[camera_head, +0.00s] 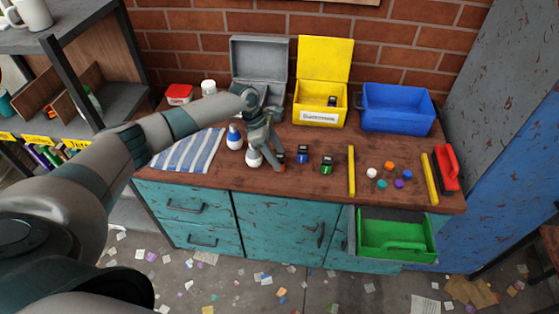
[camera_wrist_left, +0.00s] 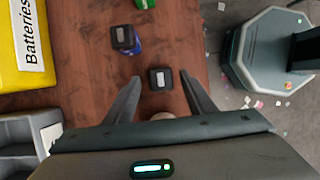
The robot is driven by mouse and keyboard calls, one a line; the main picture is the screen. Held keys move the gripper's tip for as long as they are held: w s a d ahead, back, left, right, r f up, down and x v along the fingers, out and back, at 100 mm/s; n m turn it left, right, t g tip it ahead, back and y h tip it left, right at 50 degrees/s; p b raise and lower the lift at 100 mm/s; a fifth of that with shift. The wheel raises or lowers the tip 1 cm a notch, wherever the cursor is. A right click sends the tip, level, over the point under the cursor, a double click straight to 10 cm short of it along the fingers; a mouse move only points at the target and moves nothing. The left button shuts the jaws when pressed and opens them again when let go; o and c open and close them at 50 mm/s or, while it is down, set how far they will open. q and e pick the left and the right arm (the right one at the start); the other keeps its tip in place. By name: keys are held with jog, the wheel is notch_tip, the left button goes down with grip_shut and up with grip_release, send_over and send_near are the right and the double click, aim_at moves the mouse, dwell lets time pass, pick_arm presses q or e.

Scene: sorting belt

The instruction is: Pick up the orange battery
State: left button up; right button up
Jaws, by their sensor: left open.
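The orange battery (camera_head: 281,166) stands on the wooden worktop, partly covered by my left gripper (camera_head: 269,158) in the head view. In the left wrist view, a dark square battery top (camera_wrist_left: 160,79) sits between the two spread fingers of my left gripper (camera_wrist_left: 160,76); its orange side is hidden there. The fingers are open, on either side of it, with a gap showing. A blue battery (camera_head: 302,154) and a green battery (camera_head: 327,165) stand to its right; the wrist view also shows the blue one (camera_wrist_left: 125,40). My right gripper is not in view.
A white bulb-like item (camera_head: 254,159) and a blue-and-white one (camera_head: 234,138) stand close left of the gripper. Behind are a grey box (camera_head: 259,60), yellow battery box (camera_head: 321,116) and blue bin (camera_head: 398,107). An open drawer holds a green tray (camera_head: 396,235) at front right.

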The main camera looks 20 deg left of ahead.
aim_at(277, 156)
pick_arm(q)
jog(key=shift+x, duration=1.5)
jog(key=shift+s, duration=0.15)
jog(key=shift+a, duration=0.1)
jog(key=c, duration=1.2)
